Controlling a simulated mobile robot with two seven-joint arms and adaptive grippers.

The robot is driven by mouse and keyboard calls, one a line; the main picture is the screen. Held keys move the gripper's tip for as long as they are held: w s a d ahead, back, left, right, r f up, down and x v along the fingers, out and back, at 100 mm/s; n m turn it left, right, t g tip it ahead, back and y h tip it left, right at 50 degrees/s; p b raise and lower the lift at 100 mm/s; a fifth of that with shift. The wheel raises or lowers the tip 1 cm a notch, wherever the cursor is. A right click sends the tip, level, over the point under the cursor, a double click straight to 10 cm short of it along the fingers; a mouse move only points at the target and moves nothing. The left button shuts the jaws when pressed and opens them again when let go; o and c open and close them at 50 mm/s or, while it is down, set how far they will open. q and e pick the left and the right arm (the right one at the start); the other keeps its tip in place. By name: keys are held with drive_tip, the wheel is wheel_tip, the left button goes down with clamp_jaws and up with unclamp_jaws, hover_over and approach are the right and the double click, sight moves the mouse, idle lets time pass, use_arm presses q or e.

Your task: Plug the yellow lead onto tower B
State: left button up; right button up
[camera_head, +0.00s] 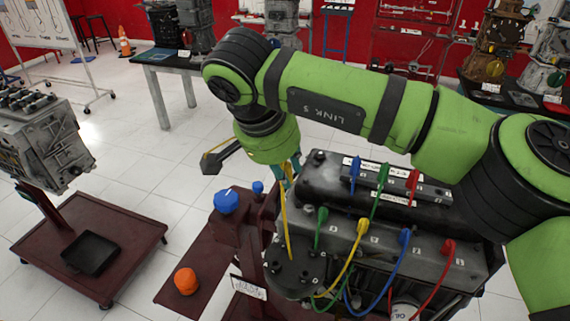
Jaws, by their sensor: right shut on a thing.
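My right gripper (291,176) hangs beneath the green wrist at centre, mostly hidden by the arm. It is shut on the upper end of the yellow lead (287,222), which runs down in front of the engine. Another yellow boot (362,228) sits on the lower row of the engine, between a green and a blue one. The black block (331,183) on top carries blue (355,170), green (380,177) and red (412,182) boots. A bare black stub (319,157) stands at its left end. The tower letters are too small to read, so I cannot tell which is B. My left gripper is out of view.
A blue knob (227,201) and an orange knob (186,281) are to the left. Another engine stand (120,255) is at far left, with open floor between.

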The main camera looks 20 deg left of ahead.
drive_tip(key=shift+f+b, duration=3.5)
drive_tip(key=shift+f, duration=1.35)
drive_tip(key=shift+y+b, duration=0.3)
drive_tip(key=shift+y, duration=0.1)
drive_tip(key=shift+d+f, duration=0.1)
drive_tip(key=shift+f, duration=0.1)
drive_tip(key=shift+f+b, duration=2.25)
drive_tip(key=shift+f, duration=0.3)
drive_tip(key=shift+f+b, duration=0.85)
drive_tip(key=shift+f, duration=0.05)
